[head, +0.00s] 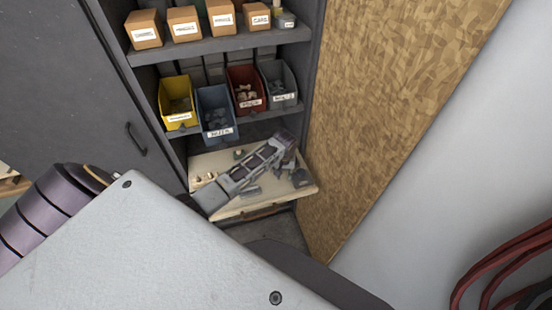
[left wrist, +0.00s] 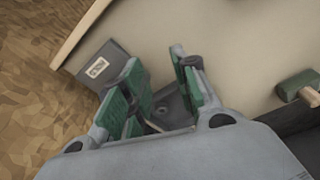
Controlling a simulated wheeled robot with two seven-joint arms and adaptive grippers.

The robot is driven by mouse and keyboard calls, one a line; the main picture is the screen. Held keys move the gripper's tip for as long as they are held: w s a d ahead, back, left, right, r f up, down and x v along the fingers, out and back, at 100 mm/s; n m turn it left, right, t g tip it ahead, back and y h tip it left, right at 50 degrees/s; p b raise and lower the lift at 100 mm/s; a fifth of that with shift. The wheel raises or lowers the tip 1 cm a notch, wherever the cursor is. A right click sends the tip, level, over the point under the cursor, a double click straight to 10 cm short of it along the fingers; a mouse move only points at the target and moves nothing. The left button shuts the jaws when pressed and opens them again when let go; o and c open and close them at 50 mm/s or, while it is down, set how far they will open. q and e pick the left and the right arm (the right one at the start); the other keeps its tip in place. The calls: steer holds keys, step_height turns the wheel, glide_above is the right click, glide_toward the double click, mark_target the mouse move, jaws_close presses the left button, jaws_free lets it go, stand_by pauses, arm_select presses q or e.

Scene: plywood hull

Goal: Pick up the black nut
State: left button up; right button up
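My left gripper (head: 284,150) reaches in from the left over the pale board in the head view. In the left wrist view its green-padded fingers (left wrist: 163,84) are spread apart, pointing down toward the board. A dark grey piece (left wrist: 172,104) with a small hole shows between them, low near the palm. It may be the black nut, but the fingers partly hide it and I cannot be sure. No contact with the fingers can be made out. My right gripper is not in view.
The pale board (head: 235,207) sits low in a dark shelf. A dark box with a label (left wrist: 105,64) lies by its corner; a green piece (left wrist: 298,86) lies at right. Yellow (head: 178,103), blue (head: 215,110) and red (head: 246,89) bins stand above. A chipboard wall (head: 385,110) borders the right.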

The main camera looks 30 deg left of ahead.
arm_select(q)
steer(key=w+a+r+n, duration=0.3)
steer(key=w+a+n, duration=0.1)
steer(key=w+a, duration=0.3)
steer(key=shift+w+a+r+g, duration=0.3)
steer(key=shift+a+r, duration=0.1)
steer(key=shift+a, duration=0.5)
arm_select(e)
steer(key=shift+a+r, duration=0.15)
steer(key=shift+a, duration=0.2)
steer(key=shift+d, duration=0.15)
arm_select(q)
steer(key=shift+f, duration=0.1)
steer(key=shift+f+b, duration=0.4)
steer(key=shift+b, duration=0.05)
steer(key=shift+w+a+f+b, duration=0.1)
steer(key=shift+f+b, duration=0.6)
steer(key=shift+b, duration=0.2)
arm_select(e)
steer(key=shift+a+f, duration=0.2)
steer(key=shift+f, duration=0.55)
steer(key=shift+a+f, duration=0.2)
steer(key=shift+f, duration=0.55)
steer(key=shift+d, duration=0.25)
